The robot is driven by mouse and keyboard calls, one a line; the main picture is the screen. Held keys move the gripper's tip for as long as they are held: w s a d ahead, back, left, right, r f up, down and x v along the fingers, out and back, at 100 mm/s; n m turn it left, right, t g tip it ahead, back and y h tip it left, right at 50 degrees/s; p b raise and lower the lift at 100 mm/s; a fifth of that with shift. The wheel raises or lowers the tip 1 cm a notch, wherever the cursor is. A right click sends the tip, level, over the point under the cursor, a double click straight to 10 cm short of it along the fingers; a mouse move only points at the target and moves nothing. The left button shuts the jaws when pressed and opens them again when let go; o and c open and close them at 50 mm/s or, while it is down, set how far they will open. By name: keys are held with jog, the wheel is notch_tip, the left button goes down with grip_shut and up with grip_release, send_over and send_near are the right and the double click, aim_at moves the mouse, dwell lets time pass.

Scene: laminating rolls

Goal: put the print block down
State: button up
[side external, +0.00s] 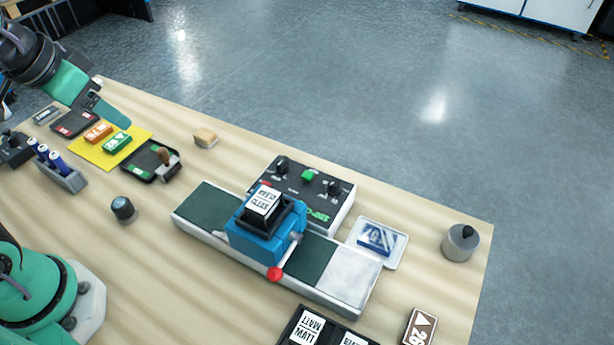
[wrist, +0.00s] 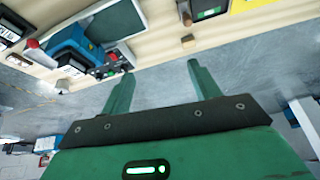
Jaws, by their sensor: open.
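My gripper (side external: 118,115) is open at the upper left, over or near the far edge of the yellow mat (side external: 131,132). In the wrist view its two green fingers (wrist: 160,72) stand apart with nothing between them. An orange block (side external: 98,132) and a green block (side external: 117,142), both with white marks, lie on the mat, apart from each other. A block with a white lettered face (side external: 264,199) sits on the blue carriage (side external: 262,240) of the roller bed. I cannot tell which of these is the print block.
A black tray (side external: 136,174) lies beside the mat. A tan block (side external: 206,138) stands alone near the far edge. A control box (side external: 330,207) stands behind the roller bed (side external: 193,207). A clear tray (side external: 401,251) and a grey weight (side external: 460,243) are at right.

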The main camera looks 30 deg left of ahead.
jog(key=s, duration=0.1)
jog(key=a+f+n, duration=0.1)
jog(key=s, duration=0.1)
jog(key=shift+s+a+f, duration=0.25)
jog(key=shift+s+f, duration=0.1)
jog(key=shift+f, duration=0.05)
jog(key=shift+c, duration=0.2)
